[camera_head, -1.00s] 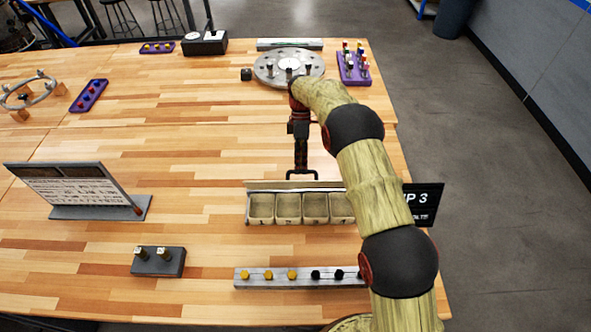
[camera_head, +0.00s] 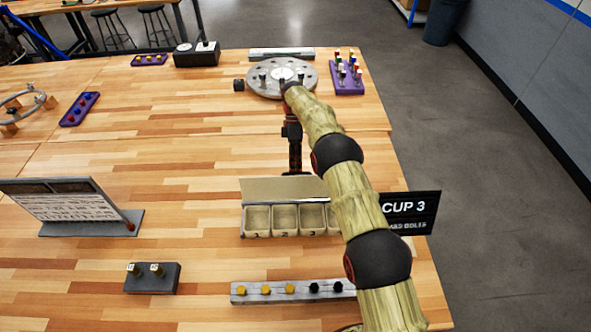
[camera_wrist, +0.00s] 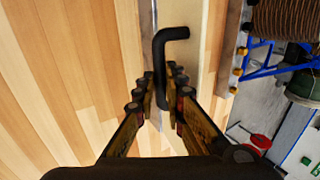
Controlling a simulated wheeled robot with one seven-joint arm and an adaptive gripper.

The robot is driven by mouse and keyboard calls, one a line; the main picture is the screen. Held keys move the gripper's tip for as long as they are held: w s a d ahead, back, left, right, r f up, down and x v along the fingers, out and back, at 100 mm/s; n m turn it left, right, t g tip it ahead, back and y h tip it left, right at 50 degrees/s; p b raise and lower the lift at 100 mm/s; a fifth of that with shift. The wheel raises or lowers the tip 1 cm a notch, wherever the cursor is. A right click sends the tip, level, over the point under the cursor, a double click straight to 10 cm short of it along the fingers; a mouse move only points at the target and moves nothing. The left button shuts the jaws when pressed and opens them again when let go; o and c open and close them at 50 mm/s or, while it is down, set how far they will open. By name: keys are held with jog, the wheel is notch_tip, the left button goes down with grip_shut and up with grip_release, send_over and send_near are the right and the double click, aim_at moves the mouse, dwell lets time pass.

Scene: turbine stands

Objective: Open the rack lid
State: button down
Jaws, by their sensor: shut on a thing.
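The rack (camera_head: 243,222) stands on the wooden table, with a row of cream cups numbered along their fronts. Its beige lid (camera_head: 265,189) shows as a tilted panel along the far side of the cups, and the cups are uncovered. My gripper (camera_head: 295,168) is at the lid's far edge, and my arm hides the rack's right end. In the wrist view my gripper (camera_wrist: 164,92) is shut on the lid's black bent handle (camera_wrist: 172,34), which runs between the two fingers. The pale lid surface (camera_wrist: 196,75) lies behind the handle.
A "CUP 3" sign (camera_head: 410,208) stands right of the rack. A bolt strip (camera_head: 240,291) and a dark two-post block (camera_head: 150,280) lie nearer. A grey panel stand (camera_head: 70,210) is left. A round disc fixture (camera_head: 262,80) stands behind. The table left of my gripper is clear.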

jog(key=shift+s+f+g, duration=0.15)
jog(key=shift+f+g, duration=0.15)
jog(key=shift+f, duration=0.4)
jog(key=c, duration=2.2)
grip_release()
jog(key=o, duration=0.4)
jog(key=shift+w+r, duration=0.2)
jog(key=shift+r, duration=0.15)
jog(key=shift+c, duration=0.2)
notch_tip(320, 180, up, 10)
jog(key=shift+f, duration=0.1)
